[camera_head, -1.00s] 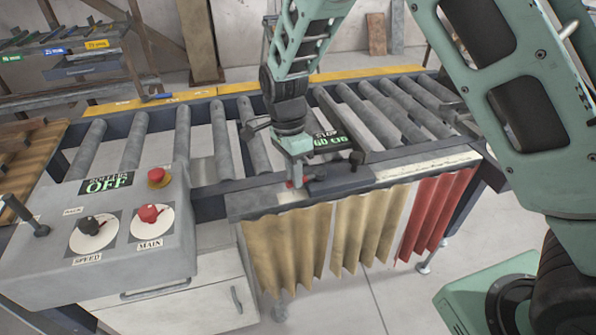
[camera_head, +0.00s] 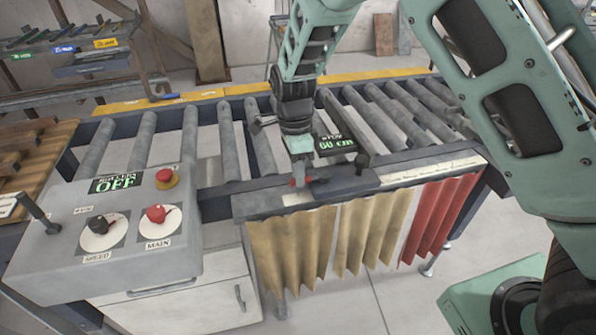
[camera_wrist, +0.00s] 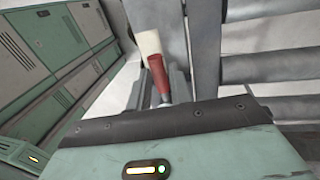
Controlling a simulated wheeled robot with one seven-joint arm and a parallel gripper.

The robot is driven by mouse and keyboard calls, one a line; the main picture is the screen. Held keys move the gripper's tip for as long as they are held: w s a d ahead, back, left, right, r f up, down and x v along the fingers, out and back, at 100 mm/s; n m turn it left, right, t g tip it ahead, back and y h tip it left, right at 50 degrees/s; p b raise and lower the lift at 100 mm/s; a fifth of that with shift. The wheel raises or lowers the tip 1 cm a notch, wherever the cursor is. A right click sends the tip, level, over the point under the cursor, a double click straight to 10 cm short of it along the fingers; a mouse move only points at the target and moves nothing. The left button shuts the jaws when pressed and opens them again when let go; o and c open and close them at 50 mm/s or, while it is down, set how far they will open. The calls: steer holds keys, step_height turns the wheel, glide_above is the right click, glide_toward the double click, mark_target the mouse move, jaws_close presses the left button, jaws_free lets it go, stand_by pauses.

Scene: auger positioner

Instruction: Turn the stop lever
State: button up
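The stop lever shows in the wrist view as a red and pale stick (camera_wrist: 155,65) rising between the two fingers of my gripper (camera_wrist: 162,88). The fingers flank its red part closely; whether they press on it is unclear. In the head view my gripper (camera_head: 300,172) points down at the conveyor's front rail, and a small red piece (camera_head: 294,183) shows at its tip. A dark display (camera_head: 333,143) reading "60 cm" sits just behind and to the right. The lever's lower end is hidden.
Rollers (camera_head: 190,140) lie behind my gripper. Beige (camera_head: 290,245) and red (camera_head: 437,220) curtains hang below the rail. A dark block (camera_head: 350,180) sits right of my gripper.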

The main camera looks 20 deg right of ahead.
steer(key=shift+o, duration=1.2)
steer(key=w+r+b, duration=0.3)
steer(key=r, duration=1.4)
steer(key=shift+w, duration=0.2)
